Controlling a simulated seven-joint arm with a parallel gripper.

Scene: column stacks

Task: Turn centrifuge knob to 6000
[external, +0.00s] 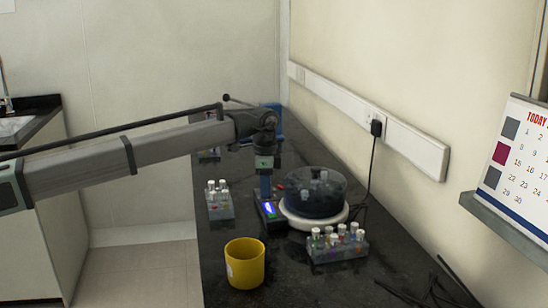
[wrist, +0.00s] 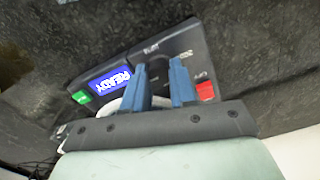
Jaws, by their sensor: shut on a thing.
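The centrifuge (external: 318,196) is a round dark tub with a clear lid on a white base, standing on the black bench. Its dark control panel (wrist: 125,55) is at its left side. The panel has a lit blue display (wrist: 110,81), which reads READY upside down in the wrist view. A green button (wrist: 81,97) and a red button (wrist: 205,90) sit at either end. My gripper (wrist: 159,75) points down at the panel, its blue fingers on either side of the knob, shut on it. The fingers mostly hide the knob and its dial. My gripper also shows in the external view (external: 265,194).
A yellow mug (external: 245,264) stands near the bench front. Tube racks stand right of it (external: 338,247), to the left (external: 220,204) and farther back (external: 209,154). A black cable (external: 372,165) runs down the wall. Dark rods (external: 440,290) lie at the right.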

